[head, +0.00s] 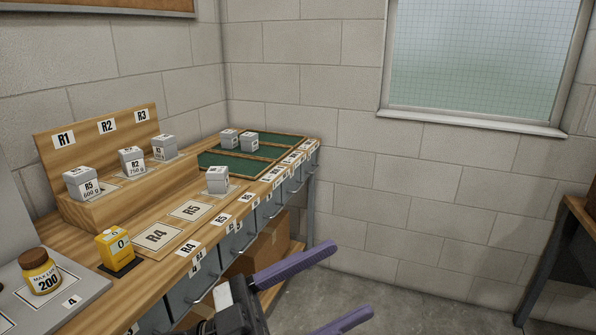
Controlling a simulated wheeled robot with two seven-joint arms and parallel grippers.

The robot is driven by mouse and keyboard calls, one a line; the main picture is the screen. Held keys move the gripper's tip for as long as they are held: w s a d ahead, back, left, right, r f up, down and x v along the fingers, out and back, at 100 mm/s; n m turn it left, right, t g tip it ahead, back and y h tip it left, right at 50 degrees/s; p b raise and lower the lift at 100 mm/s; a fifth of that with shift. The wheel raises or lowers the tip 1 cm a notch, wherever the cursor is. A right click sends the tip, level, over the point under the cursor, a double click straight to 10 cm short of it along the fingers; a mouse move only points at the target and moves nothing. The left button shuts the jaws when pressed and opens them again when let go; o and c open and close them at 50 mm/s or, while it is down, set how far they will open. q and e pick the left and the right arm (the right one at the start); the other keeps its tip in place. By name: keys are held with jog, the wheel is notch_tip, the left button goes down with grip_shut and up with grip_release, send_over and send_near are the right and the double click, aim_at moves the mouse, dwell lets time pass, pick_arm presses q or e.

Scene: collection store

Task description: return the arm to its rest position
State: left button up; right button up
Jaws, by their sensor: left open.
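My left gripper (340,287) is at the bottom middle of the head view, in front of the wooden workbench (150,262). Its two purple fingers are spread apart with nothing between them, over the grey floor. It touches nothing that I can see. The rest of the left arm is mostly out of view below the frame. My right gripper is not in view.
Grey labelled blocks (217,180) stand on the bench and its stepped rack (90,140). A yellow box (115,249) and a brown-capped jar (40,272) are at the near left. Drawers (238,240) face the gripper. Floor (400,308) to the right is clear.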

pick_arm(q)
jog(key=w+a+f+n+t+y, duration=0.2)
jog(key=a+f+n+t+y, duration=0.4)
jog(key=f, duration=0.4)
jog(key=w+a+f+n+t+y, duration=0.3)
jog(key=a+f+n+t+y, duration=0.15)
jog(key=f+n+y, duration=0.45)
jog(key=s+a+f+g+y, duration=0.2)
jog(key=s+a+f+g, duration=0.1)
jog(key=s+f, duration=0.6)
jog(key=s+a+f+n+g+y, duration=0.1)
jog(key=s+a+f+g, duration=0.3)
jog(key=s+f, duration=0.5)
notch_tip(320, 180, down, 6)
jog(key=a+y, duration=0.1)
jog(key=a, duration=0.1)
jog(key=shift+s+a+y, duration=0.15)
jog(key=shift+a+y, duration=0.15)
jog(key=shift+y, duration=0.1)
